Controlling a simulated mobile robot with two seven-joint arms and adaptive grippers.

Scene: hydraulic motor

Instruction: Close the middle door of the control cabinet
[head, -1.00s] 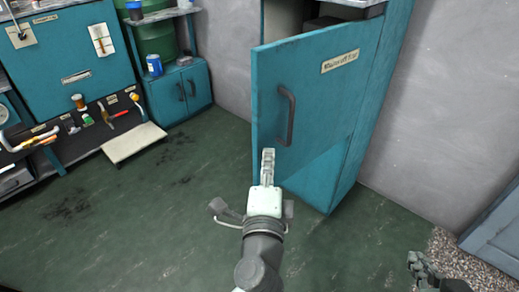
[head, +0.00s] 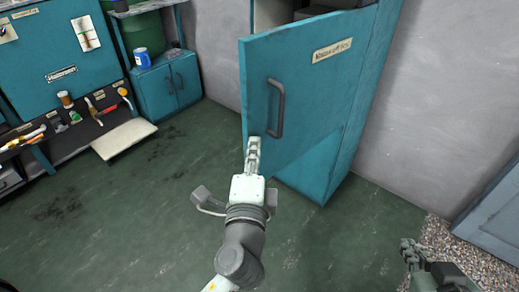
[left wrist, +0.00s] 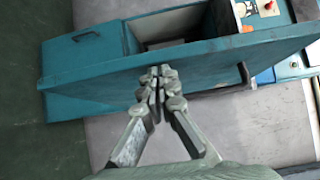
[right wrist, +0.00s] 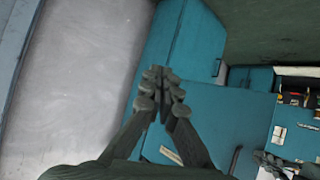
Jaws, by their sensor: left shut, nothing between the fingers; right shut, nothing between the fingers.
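The teal middle door (head: 310,95) of the control cabinet (head: 352,135) stands open in the head view. It has a dark vertical handle (head: 276,108) and a label near its top. My left gripper (head: 253,145) is shut and empty at the door's lower left edge, below the handle; whether it touches the door is unclear. In the left wrist view its fingertips (left wrist: 160,80) are in front of the door panel (left wrist: 210,52). My right gripper (head: 408,248) is shut and empty at the lower right, away from the door; the right wrist view also shows the door (right wrist: 205,115).
A teal tool bench (head: 65,60) and a white step (head: 124,138) are at the left. A small teal cupboard (head: 168,88) stands behind. The green floor (head: 110,220) is clear in front. A grey-blue panel (head: 495,215) is at the far right.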

